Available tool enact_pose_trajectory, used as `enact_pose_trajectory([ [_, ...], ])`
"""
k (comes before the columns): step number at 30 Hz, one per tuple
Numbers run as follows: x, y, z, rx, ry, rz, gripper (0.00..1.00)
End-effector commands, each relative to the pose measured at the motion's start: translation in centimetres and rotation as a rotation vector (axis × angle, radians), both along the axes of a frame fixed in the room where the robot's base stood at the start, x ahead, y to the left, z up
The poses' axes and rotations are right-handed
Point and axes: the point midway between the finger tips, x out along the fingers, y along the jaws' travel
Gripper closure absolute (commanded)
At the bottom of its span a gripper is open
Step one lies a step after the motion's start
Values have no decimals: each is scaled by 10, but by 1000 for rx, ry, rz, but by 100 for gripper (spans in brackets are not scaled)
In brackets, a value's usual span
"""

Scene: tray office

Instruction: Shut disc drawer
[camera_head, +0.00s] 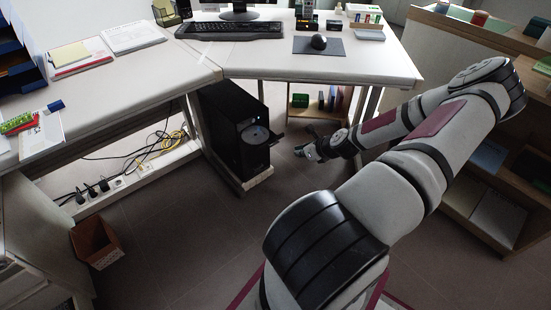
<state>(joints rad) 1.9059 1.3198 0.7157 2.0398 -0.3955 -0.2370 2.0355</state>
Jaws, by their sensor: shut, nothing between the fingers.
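A black computer tower (225,121) stands upright on a low stand under the desk. My arm reaches in from the lower right. My gripper (302,152) is at the arm's far end, low under the desk, to the right of the drawer and apart from it in the picture. The gripper is shut with nothing in it. Its fingertips are small and dark here.
The desk (310,66) spans above the tower, with a desk leg (365,110) right of my gripper. A low shelf (315,108) stands behind. Cables and a power strip (120,181) lie left, near a bin (96,243). Floor in front of the tower is clear.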

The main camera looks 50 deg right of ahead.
Motion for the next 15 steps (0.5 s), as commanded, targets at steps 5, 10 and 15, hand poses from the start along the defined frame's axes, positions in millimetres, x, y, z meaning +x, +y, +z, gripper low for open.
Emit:
enact_pose_trajectory([
  [5, 9, -3, -11, 4, -6, -9, 100],
  [10, 29, -7, -33, 4, -5, -8, 100],
  [15, 53, -13, -58, 3, -4, -6, 100],
])
